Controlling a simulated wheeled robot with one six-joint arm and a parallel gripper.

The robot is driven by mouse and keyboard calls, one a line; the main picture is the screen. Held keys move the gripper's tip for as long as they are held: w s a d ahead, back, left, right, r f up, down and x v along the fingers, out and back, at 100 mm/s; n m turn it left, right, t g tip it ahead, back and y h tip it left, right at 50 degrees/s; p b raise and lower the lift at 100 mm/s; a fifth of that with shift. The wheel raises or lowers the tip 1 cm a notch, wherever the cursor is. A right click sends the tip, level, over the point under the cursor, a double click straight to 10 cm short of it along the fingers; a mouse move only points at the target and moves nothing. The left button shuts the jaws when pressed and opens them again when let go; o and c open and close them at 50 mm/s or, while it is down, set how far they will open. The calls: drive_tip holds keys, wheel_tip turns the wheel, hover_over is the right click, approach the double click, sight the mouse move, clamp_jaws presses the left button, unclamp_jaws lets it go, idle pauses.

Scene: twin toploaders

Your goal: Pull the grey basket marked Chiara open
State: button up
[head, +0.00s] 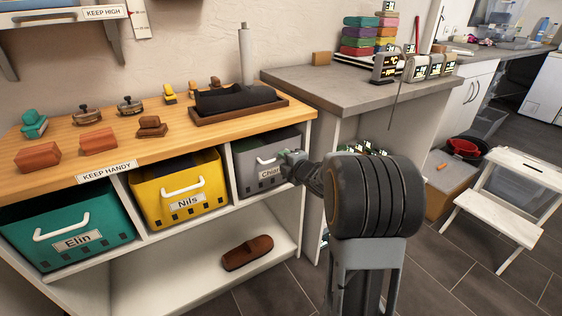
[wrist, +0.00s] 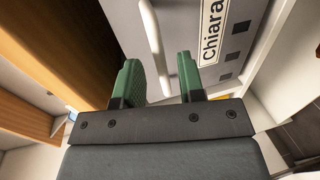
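The grey basket marked Chiara (head: 258,151) sits in the right-hand compartment of the shelf unit, its front about level with the neighbouring baskets. In the wrist view the basket front (wrist: 194,25) shows with its Chiara label (wrist: 213,32) and white handle (wrist: 152,40).
A teal basket marked Elin (head: 70,225) and a yellow basket marked Nils (head: 180,190) fill the compartments to the left. A brown shoe (head: 247,253) lies on the lower shelf. A white step stool (head: 500,205) stands at right. Some floor in front is clear.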

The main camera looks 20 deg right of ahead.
drive_tip(key=shift+x, duration=1.55)
clamp_jaws()
